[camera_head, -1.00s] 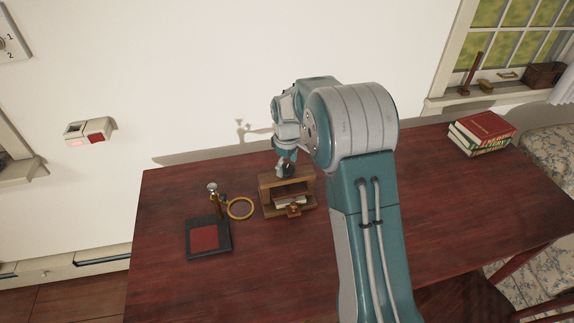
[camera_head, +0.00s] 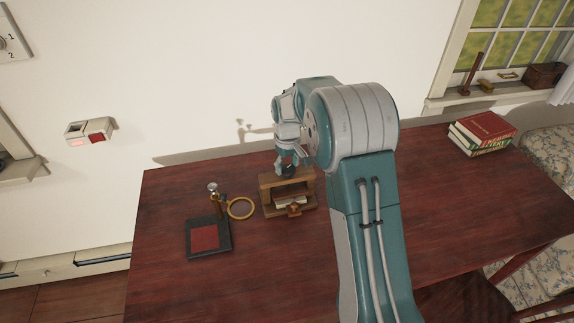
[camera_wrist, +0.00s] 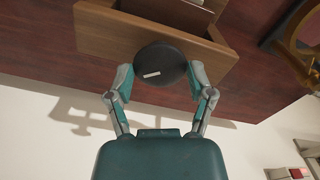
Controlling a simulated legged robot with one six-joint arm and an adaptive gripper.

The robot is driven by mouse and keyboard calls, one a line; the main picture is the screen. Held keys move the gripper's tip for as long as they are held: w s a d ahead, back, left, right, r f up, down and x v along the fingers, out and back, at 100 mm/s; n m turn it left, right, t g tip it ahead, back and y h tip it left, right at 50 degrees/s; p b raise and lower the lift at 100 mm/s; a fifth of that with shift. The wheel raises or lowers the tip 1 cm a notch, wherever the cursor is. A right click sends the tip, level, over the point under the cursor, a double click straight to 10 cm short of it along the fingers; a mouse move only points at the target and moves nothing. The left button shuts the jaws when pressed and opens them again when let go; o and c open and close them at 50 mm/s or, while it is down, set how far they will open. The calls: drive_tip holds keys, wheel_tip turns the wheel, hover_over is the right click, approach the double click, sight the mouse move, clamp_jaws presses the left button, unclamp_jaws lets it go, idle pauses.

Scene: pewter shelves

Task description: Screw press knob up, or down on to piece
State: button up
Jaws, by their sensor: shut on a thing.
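The wooden press (camera_head: 269,196) stands on the dark red table, with a pale piece (camera_head: 290,203) in its lower opening and a small brown block at its front. The press knob (camera_wrist: 160,65) is a round black disc with a white mark, seen from above in the wrist view. My gripper (camera_wrist: 158,84) has one finger on each side of the knob and is shut on it. In the head view my gripper (camera_head: 287,165) is over the top of the press, partly hiding the knob. The wooden frame (camera_wrist: 110,30) also shows in the wrist view.
Left of the press lie a brass ring magnifier (camera_head: 241,209) and a black base with a red pad (camera_head: 205,238). The wall is close behind the press. The front left of the table is clear.

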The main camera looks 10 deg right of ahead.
drive_tip(key=m, duration=0.5)
drive_tip(key=shift+s+f+m, duration=0.1)
drive_tip(key=shift+f+m, duration=0.05)
drive_tip(key=shift+m, duration=0.25)
drive_tip(key=m, duration=0.6)
drive_tip(key=shift+a, duration=0.1)
drive_tip(key=m, duration=0.5)
drive_tip(key=shift+m, duration=0.3)
drive_tip(key=m, duration=0.5)
drive_tip(key=shift+m, duration=0.3)
drive_tip(key=o, duration=1.1)
drive_tip(key=shift+a, duration=0.1)
